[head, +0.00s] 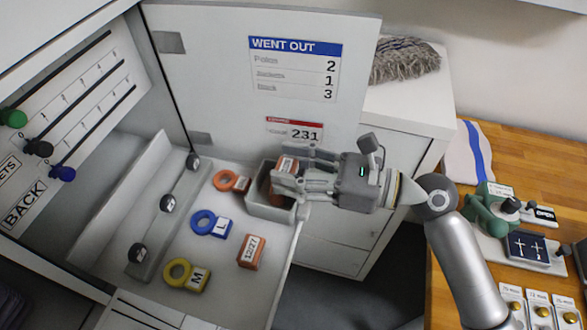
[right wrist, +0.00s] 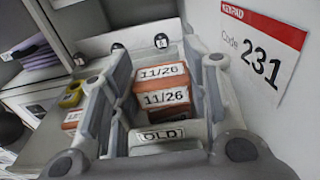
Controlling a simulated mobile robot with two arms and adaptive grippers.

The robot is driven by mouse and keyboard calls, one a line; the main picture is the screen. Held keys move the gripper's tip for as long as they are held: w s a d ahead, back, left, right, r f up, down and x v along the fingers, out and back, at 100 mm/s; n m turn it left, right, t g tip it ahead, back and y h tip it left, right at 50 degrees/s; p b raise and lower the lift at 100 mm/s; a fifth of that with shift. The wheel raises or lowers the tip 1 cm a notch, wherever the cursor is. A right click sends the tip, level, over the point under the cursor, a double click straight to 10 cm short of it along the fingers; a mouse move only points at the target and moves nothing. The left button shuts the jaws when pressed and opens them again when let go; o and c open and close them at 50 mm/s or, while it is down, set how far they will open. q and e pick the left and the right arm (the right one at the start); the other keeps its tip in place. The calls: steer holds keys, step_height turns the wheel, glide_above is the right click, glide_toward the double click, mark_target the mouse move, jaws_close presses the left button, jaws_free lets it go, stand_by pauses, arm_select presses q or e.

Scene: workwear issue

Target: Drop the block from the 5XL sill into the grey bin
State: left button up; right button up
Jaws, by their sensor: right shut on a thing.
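My right gripper (head: 290,178) is shut on an orange block (head: 287,164) with a white label. The right wrist view shows the block (right wrist: 162,82) between the fingers, with "11/26" on two faces. The gripper is at the small grey bin (head: 270,211), with the block over or inside its opening; I cannot tell how deep. In the right wrist view the bin (right wrist: 165,150) carries an "OLD" label. Another orange block (head: 251,252), marked "10/27", lies on the white shelf in front of the bin. I cannot read a 5XL mark. My left gripper is not in view.
Red, blue (head: 211,223) and yellow (head: 186,275) ringed tags lie on the shelf. A grey strip with round dark knobs (head: 168,203) runs along its left. The open door (head: 220,80) stands close behind my gripper. A wooden bench (head: 515,150) with equipment is at right.

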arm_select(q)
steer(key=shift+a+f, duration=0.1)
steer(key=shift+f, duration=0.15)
arm_select(e)
steer(key=shift+d+f, duration=0.1)
steer(key=shift+f, duration=0.1)
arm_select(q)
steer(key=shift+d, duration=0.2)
arm_select(e)
steer(key=o, duration=0.5)
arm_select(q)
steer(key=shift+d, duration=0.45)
arm_select(e)
steer(key=o, duration=0.4)
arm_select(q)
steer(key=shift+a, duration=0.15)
arm_select(e)
steer(key=shift+o, duration=0.2)
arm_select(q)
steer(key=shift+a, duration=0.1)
arm_select(e)
steer(key=v, duration=1.2)
